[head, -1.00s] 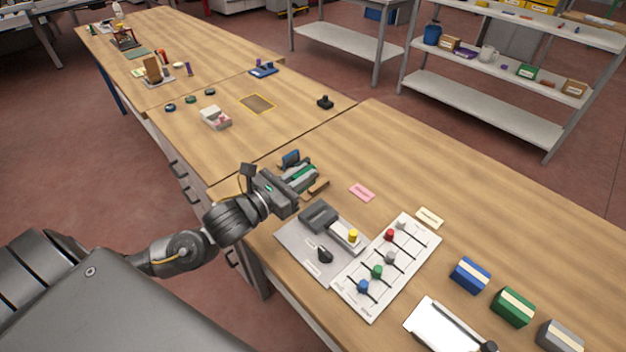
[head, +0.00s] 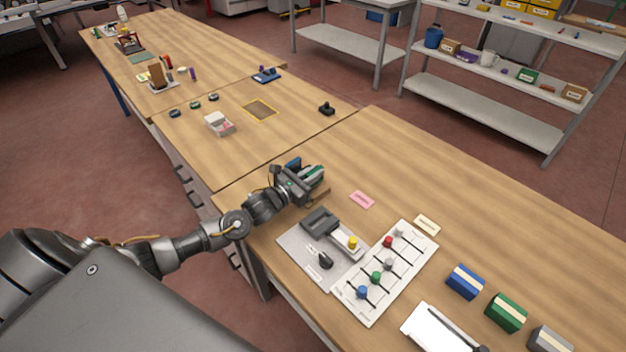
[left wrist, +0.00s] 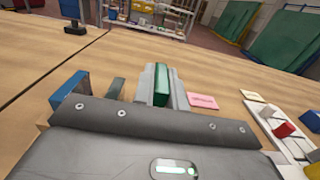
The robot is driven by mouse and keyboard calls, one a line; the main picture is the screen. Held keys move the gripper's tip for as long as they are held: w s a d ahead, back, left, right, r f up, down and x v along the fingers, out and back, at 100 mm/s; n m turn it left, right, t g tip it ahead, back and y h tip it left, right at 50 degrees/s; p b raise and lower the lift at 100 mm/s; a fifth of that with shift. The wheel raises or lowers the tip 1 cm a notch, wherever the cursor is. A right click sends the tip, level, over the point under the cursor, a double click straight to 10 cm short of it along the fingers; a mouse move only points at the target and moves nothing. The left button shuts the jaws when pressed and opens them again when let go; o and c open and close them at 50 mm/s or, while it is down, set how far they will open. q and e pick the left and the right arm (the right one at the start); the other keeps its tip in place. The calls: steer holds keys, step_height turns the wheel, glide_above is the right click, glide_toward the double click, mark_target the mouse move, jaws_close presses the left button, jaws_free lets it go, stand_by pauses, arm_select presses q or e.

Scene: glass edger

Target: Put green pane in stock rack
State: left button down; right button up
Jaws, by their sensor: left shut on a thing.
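My left gripper (head: 314,176) is over the right-hand bench, just behind the grey machine plate. It is shut on a green pane (left wrist: 161,86), which stands between its two grey fingers in the left wrist view. A wooden block (head: 318,194), perhaps part of the stock rack, shows low beside the gripper. A blue pane (head: 292,163) stands just beyond the gripper, and it also shows in the left wrist view (left wrist: 69,90). A dark grey-green upright piece (left wrist: 116,89) stands between the blue and green panes. The gripper hides the rack's slots and the green pane's lower edge.
A pink label (head: 362,199) lies right of the gripper. The grey plate (head: 300,258) with a small machine and a white slider panel (head: 372,300) are in front. Blue (head: 465,281), green (head: 506,312) and grey blocks sit farther right.

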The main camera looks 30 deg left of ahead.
arm_select(q)
step_height(320, 180, down, 2)
steer(key=shift+f+p, duration=0.1)
steer(key=shift+p, duration=0.45)
steer(key=shift+f, duration=0.45)
steer(key=shift+f, duration=0.1)
steer(key=shift+f, duration=0.15)
steer(key=c, duration=1.4)
jaws_free()
steer(key=shift+c, duration=0.2)
